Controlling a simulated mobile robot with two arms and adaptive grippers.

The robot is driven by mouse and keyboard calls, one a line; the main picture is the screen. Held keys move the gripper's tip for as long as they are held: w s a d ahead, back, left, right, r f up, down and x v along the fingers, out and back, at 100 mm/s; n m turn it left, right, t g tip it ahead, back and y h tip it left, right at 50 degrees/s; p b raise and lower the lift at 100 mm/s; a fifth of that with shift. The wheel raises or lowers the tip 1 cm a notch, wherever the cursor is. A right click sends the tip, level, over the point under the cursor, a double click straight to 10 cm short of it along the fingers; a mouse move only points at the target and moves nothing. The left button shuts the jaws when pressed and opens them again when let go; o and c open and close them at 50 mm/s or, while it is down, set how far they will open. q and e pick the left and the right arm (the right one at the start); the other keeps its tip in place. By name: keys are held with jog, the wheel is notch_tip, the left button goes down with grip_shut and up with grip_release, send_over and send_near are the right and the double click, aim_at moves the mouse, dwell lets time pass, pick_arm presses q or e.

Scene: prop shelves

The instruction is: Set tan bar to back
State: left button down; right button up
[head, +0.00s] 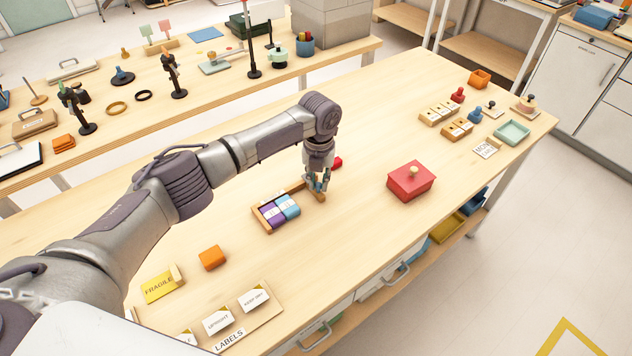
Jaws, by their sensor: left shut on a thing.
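A wooden tray (262,219) lies near the middle of the table, with a purple block and a blue block side by side in its near left part. My left gripper (318,187) points down at the tray's right end. It is shut on the tan bar (321,197), a short wooden piece that shows just below the fingertips. The fingers hide much of the bar, so I cannot tell whether it touches the tray floor. My right gripper is out of view.
A red box (411,181) with a round knob stands right of the tray, and a small red thing (337,162) is just behind my gripper. An orange block (212,257) and a labels board (262,314) are nearer. Stamps and a green tray (512,132) stand far right.

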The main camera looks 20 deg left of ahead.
aim_at(320, 183)
pick_arm(q)
jog(key=c, duration=1.3)
grip_release()
jog(key=shift+w+d+r, duration=0.1)
jog(key=shift+w+r, duration=0.05)
jog(key=shift+w, duration=0.05)
jog(key=shift+o, duration=1.2)
jog(key=shift+d, duration=0.15)
notch_tip(320, 183, up, 12)
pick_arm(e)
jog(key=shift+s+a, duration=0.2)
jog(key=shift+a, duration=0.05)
